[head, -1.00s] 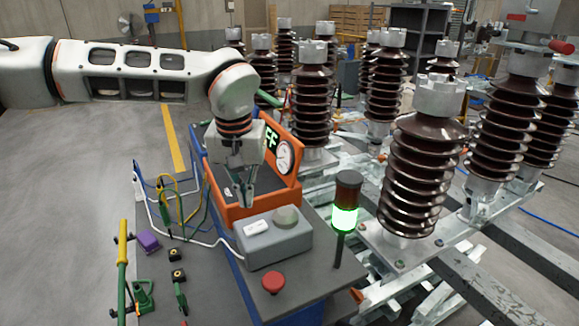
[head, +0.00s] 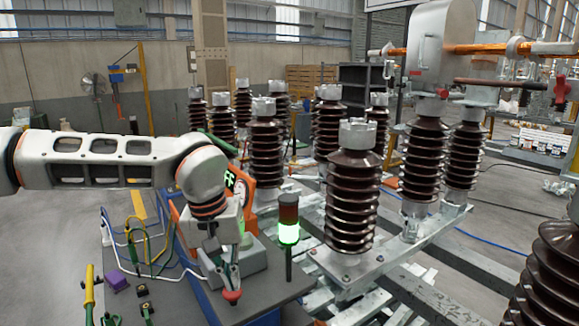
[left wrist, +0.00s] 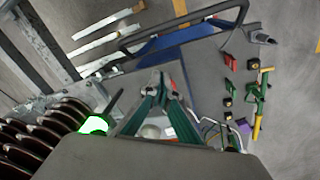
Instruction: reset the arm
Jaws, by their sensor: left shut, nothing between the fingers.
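My left arm (head: 100,158) comes in from the left, over the workbench (head: 165,300). My left gripper (head: 231,285) points down with its fingers shut and empty. Its tips are right at the red mushroom button (head: 232,296) on the bench, partly covering it. I cannot tell whether they touch. In the left wrist view the closed green-grey fingers (left wrist: 160,82) meet over the bench, with a little red showing beside the tips. The grey control box (head: 250,257) is just behind the gripper. My right gripper is not in view.
A signal tower (head: 289,222) glowing green stands close right of the gripper. Brown insulators (head: 353,195) on steel frames fill the middle and right. Cables (head: 150,245), a purple block (head: 117,281) and small tools lie on the bench's left. Open floor lies further left.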

